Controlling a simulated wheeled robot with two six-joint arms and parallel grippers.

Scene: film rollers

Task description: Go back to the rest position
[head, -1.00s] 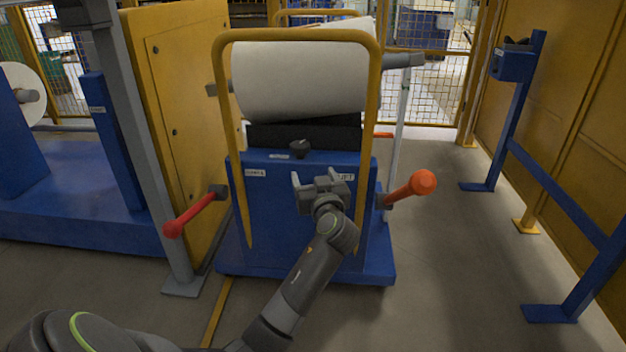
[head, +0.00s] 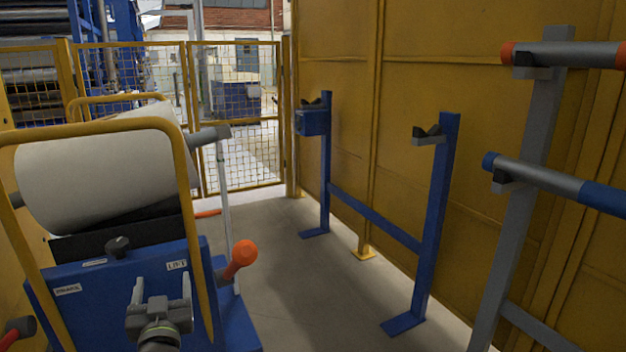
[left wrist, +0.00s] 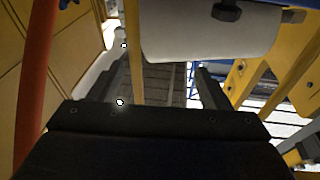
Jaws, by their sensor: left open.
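My left gripper (head: 160,304) is at the bottom left of the head view, in front of the blue cart (head: 75,300). Its two grey fingers point up and stand apart, with nothing between them. In the left wrist view the fingers of the left gripper (left wrist: 165,85) also show apart, with a yellow bar and the white film roll (left wrist: 205,30) beyond them. The white film roll also shows on the cart in the head view (head: 100,170). I do not see my right gripper.
An orange-knobbed lever (head: 242,255) sticks out at the cart's right. A blue stand (head: 437,210) and a grey rack with rollers (head: 560,180) stand along the yellow wall (head: 420,80). The floor (head: 310,290) between cart and stand is clear. A mesh fence (head: 240,120) is at the back.

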